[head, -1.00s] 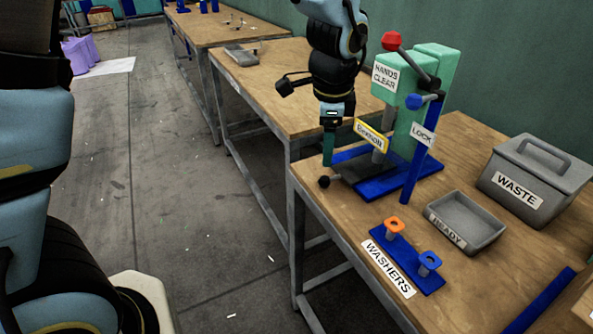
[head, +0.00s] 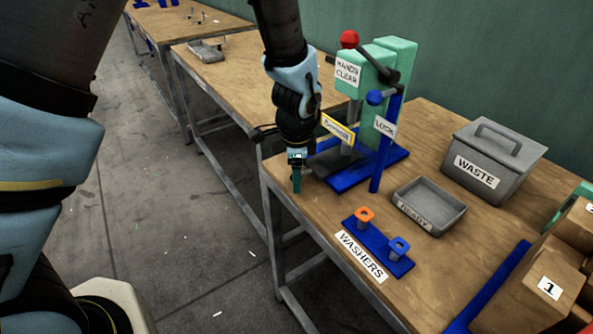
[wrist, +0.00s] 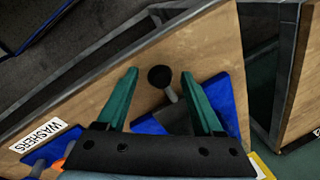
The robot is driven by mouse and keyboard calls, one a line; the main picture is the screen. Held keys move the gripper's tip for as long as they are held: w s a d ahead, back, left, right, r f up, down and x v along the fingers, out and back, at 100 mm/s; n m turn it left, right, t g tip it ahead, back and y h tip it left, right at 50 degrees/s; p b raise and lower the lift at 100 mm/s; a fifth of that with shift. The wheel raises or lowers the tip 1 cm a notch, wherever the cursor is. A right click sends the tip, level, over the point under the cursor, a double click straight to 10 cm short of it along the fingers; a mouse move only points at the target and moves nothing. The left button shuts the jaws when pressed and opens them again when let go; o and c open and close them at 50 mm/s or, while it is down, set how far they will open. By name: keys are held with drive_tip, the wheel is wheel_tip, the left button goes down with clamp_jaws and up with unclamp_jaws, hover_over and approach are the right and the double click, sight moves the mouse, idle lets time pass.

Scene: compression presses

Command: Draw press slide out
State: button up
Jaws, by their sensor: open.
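The green press (head: 375,85) stands on a blue base (head: 365,172) on the wooden table. It has a red-knobbed lever (head: 349,40) and a blue-knobbed lock post (head: 387,140). In the wrist view the dark slide plate (wrist: 178,121) lies over the blue base, with a grey rod and black round knob (wrist: 161,77) pointing toward the table edge. My gripper (head: 296,185) points down at the table's front-left edge. In the wrist view its green fingers (wrist: 158,95) are open, with the knob and rod between them in the picture. I cannot tell whether they touch. In the head view my gripper hides the knob.
A washers rack (head: 378,245) with an orange and a blue washer stands in front of the press. A ready tray (head: 430,205), a grey waste bin (head: 492,160) and boxes (head: 535,285) are to the right. The floor at left is clear.

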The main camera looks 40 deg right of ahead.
drive_tip(key=shift+c, duration=0.4)
clamp_jaws()
idle(1.0)
